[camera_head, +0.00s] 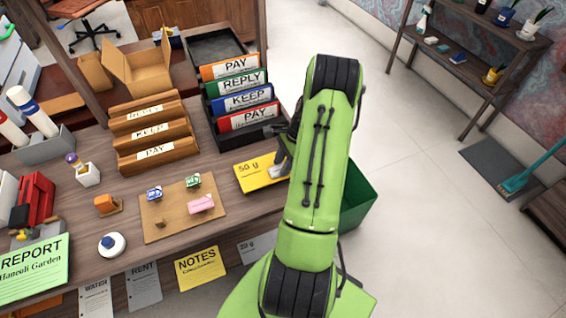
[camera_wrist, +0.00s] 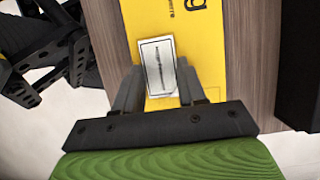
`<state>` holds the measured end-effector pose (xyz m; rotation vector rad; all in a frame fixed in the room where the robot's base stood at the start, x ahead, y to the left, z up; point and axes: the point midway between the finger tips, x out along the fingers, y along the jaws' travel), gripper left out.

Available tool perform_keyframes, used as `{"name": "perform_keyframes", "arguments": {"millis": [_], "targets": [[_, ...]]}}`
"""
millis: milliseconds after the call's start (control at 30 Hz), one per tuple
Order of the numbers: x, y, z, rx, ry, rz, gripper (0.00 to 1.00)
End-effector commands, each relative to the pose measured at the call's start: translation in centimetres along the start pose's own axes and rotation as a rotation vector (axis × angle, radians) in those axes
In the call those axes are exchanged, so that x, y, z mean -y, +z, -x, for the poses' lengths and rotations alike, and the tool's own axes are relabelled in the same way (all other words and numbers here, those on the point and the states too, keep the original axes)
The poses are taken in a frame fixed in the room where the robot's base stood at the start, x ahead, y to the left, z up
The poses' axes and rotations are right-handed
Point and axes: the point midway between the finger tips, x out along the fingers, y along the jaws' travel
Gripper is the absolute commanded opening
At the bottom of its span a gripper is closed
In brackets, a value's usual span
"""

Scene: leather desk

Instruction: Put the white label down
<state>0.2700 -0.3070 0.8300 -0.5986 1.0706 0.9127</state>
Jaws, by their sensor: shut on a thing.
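The white label (camera_wrist: 158,66) is a small pale rectangle with dark print. In the wrist view it sits between the two fingers of my gripper (camera_wrist: 160,80), which is shut on it. Behind it is a yellow card (camera_wrist: 165,18) with black lettering. In the head view the yellow card (camera_head: 256,175) lies at the desk's right edge, and my gripper (camera_head: 283,165) is over its right part. The label (camera_head: 278,171) shows there only as a small pale patch, partly hidden by my gripper. I cannot tell whether the label touches the card.
A black rack of folders (camera_head: 245,138) stands just behind the card. A wooden sorter (camera_head: 150,135) and a cork board (camera_head: 180,222) with small stamps are to the left. A green bin (camera_head: 357,203) stands on the floor beyond the desk edge, partly behind my arm.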

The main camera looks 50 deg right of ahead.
Motion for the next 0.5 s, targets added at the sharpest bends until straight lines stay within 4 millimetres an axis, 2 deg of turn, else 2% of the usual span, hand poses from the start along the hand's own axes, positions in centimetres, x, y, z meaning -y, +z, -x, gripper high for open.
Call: {"name": "perform_keyframes", "arguments": {"millis": [167, 200, 367, 500], "targets": [[0.0, -0.3, -0.7, 0.0, 0.001, -0.001, 0.08], [0.0, -0.3, -0.8, 0.0, 0.002, -0.001, 0.42], [-0.2, -0.3, -0.9, 0.001, 0.006, -0.004, 0.66], [-0.2, 0.0, 0.5, 0.0, 0.005, -0.005, 0.66]]}}
